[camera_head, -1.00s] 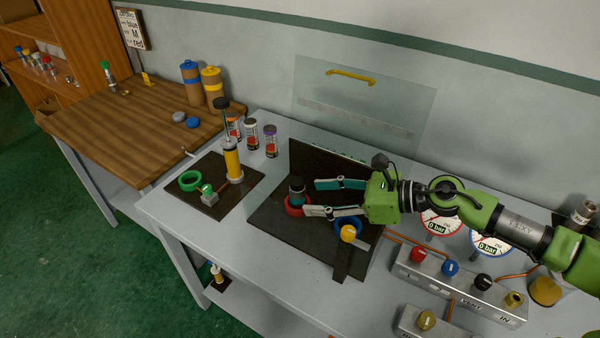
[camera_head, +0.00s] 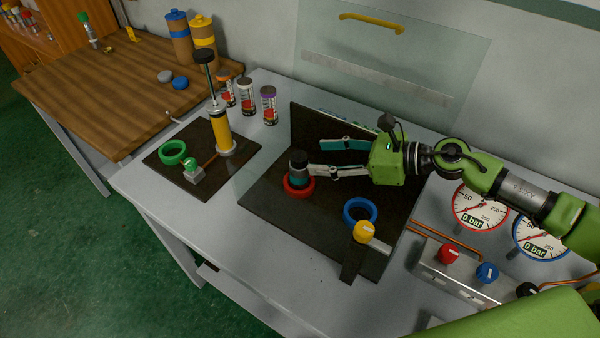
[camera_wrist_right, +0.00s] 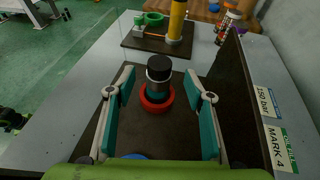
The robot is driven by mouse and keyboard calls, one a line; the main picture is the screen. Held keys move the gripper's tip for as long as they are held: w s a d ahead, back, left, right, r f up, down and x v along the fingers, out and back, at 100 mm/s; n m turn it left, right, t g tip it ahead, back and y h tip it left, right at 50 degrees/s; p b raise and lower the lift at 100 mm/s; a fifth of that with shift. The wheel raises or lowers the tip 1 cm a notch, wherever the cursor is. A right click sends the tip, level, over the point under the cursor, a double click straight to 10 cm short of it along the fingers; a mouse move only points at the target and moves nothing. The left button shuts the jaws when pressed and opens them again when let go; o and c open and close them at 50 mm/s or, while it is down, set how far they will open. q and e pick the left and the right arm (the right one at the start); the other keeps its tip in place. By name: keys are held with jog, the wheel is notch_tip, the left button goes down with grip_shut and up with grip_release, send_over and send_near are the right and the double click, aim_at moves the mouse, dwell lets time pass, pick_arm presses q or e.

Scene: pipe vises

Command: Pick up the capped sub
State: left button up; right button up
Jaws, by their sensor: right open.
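The capped sub (camera_head: 299,166) is a short dark cylinder with a black cap. It stands upright in the red ring vise (camera_head: 297,187) on the dark plate. My right gripper (camera_head: 318,156) is open and empty, coming in level from the right. Its lower finger overlaps the sub's edge in the head view; I cannot tell if they touch. In the right wrist view, the sub (camera_wrist_right: 158,72) shows between the tips of my open right gripper (camera_wrist_right: 159,77), black cap up and a grey band below. My left gripper is not in view.
An empty blue ring (camera_head: 360,211) and a yellow knob (camera_head: 364,231) are at the front right of the plate. An upright dark panel (camera_head: 307,132) stands behind. A yellow pump (camera_head: 220,130) and green ring (camera_head: 173,152) are left. Gauges (camera_head: 480,205) and a valve block (camera_head: 455,263) are right.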

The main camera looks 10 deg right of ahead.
aim_at(303, 156)
jog(key=shift+w+a+f+p, duration=0.1)
jog(key=shift+w+a+p, duration=0.2)
jog(key=shift+a, duration=0.2)
jog(key=shift+w+a+p, duration=0.2)
jog(key=shift+a+p, duration=0.2)
jog(key=shift+a, duration=0.1)
jog(key=p+x, duration=0.1)
jog(key=x, duration=0.1)
jog(key=p+x, duration=0.1)
jog(key=x, duration=0.1)
jog(key=shift+w+d+f, duration=0.1)
jog(key=shift+w+f, duration=0.05)
jog(key=shift+f, duration=0.1)
jog(key=shift+w+a+f, duration=0.1)
jog(key=shift+a+f, duration=0.15)
jog(key=shift+a, duration=0.05)
grip_shut()
jog(key=shift+r, duration=0.1)
